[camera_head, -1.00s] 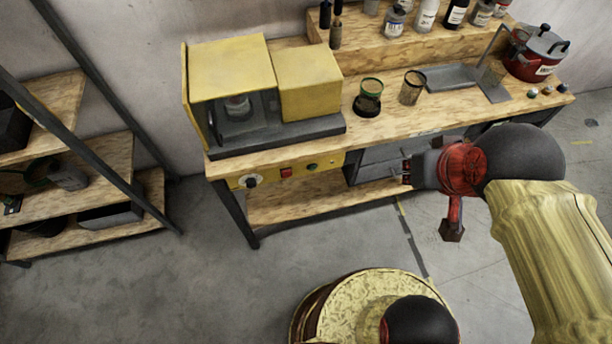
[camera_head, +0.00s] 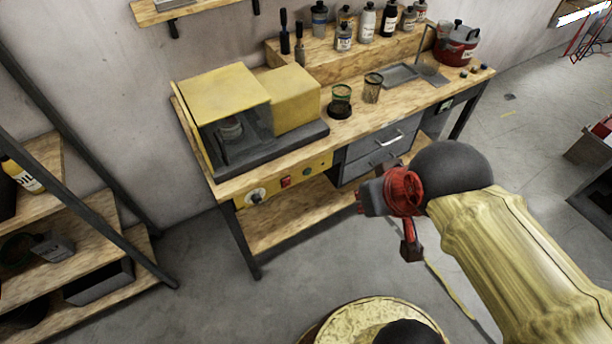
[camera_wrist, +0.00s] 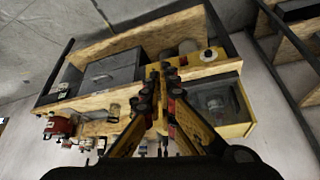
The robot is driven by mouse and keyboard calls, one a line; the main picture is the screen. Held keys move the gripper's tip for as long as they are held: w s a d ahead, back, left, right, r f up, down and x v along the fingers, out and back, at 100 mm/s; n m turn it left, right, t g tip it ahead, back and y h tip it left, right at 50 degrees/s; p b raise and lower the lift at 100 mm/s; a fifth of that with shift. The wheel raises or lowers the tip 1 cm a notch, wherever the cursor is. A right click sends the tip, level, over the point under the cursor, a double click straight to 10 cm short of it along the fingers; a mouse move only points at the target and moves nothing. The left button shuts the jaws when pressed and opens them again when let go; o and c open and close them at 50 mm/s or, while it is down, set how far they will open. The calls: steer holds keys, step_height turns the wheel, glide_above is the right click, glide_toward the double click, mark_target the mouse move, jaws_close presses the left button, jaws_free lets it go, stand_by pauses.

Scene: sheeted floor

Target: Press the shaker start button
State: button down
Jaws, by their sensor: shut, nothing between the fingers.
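The shaker is a yellow machine (camera_head: 225,95) with a dark front opening, standing at the left end of the wooden bench. Under the bench top is its yellow control panel (camera_head: 290,183), with a black-and-white knob (camera_head: 256,196), a red switch (camera_head: 286,181) and a small green button (camera_head: 307,172). My gripper (camera_head: 361,203) is shut and empty, in front of the bench, to the right of and below the panel in the head view, apart from it. In the wrist view its closed fingers (camera_wrist: 162,68) cover part of the panel; the knob (camera_wrist: 208,55) shows beside them, and the green button is not clearly visible.
Grey drawers (camera_head: 380,150) sit under the bench right of the panel. Two small cups (camera_head: 341,98), a grey tray (camera_head: 401,75) and a red pot (camera_head: 456,48) stand on the bench top. A shelf rack (camera_head: 75,215) stands at left. Floor before the bench is open.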

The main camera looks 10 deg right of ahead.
steer(key=w+d+f+m+t+h+b, duration=0.1)
steer(key=w+d+f+m+b, duration=0.1)
steer(key=w+d+f, duration=0.45)
steer(key=w+d+f+m+t+b, duration=0.1)
steer(key=w+f, duration=0.2)
steer(key=w, duration=0.7)
steer(key=w+d+f+m+t+h+b, duration=0.1)
steer(key=w+d+f+m+b, duration=0.1)
steer(key=w+d+f, duration=0.45)
steer(key=w+a+f+y+b, duration=0.1)
steer(key=w+a+f+y, duration=0.15)
steer(key=f, duration=0.35)
steer(key=w+a+f+y+b, duration=0.1)
steer(key=w+a+f+y, duration=0.2)
steer(key=f, duration=0.4)
steer(key=s+a+f+m+y, duration=0.1)
steer(key=s+a+f, duration=0.1)
steer(key=a+f, duration=0.1)
steer(key=s+a+f+m+g+y+b, duration=0.1)
steer(key=s+a+f+y, duration=0.1)
steer(key=a+f, duration=0.2)
step_height(320, 180, down, 2)
steer(key=shift+s+f, duration=0.2)
steer(key=shift+s, duration=0.05)
steer(key=shift+w+a, duration=0.15)
